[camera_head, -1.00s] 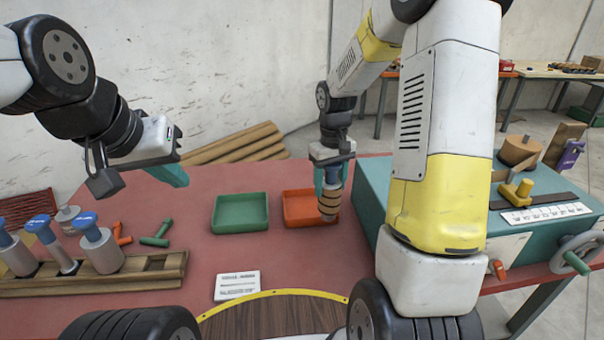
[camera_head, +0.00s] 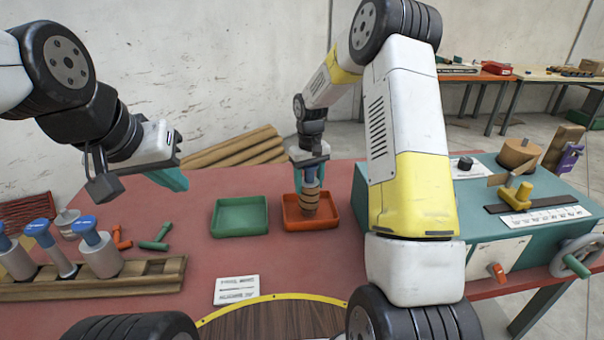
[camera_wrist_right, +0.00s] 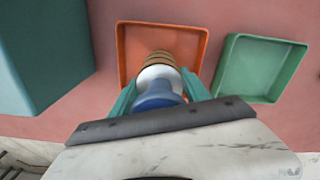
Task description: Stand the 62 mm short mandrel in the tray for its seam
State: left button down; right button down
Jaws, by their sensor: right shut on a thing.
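My right gripper (camera_head: 311,180) is shut on a mandrel by its blue handle (camera_wrist_right: 157,97). The mandrel hangs upright, with a brown banded winding (camera_head: 308,201) on its lower part. It is over the orange tray (camera_head: 334,222); I cannot tell whether its foot touches the tray floor. In the right wrist view the orange tray (camera_wrist_right: 125,40) frames the winding (camera_wrist_right: 160,60) and the fingers sit on both sides of the blue handle. The green tray (camera_head: 240,233) is empty, left of the orange one. My left gripper (camera_head: 130,178) hangs at the upper left, away from the trays, seemingly empty.
A wooden rack (camera_head: 160,284) with several blue-handled mandrels stands at the left. A green peg (camera_head: 155,244) and orange pegs lie behind it. A white card (camera_head: 237,289) lies in front of the trays. The teal machine (camera_head: 480,226) stands right of the orange tray.

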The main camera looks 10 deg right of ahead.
jog(key=c, duration=0.5)
grip_release()
jog(key=shift+f, duration=0.1)
notch_tip(320, 180, up, 12)
jog(key=shift+f, duration=0.1)
jog(key=s+d+r+m+t+y, duration=0.1)
jog(key=s+r+t, duration=0.1)
jog(key=s+r, duration=0.65)
jog(key=s+d+r+m+t, duration=0.15)
jog(key=s+r, duration=0.45)
jog(key=s, duration=0.6)
jog(key=s+a+f+t+y, duration=0.1)
jog(key=s+t, duration=0.1)
jog(key=s, duration=0.7)
jog(key=shift+s+f+t, duration=0.3)
jog(key=shift+f+t, duration=0.05)
jog(key=shift+f, duration=0.05)
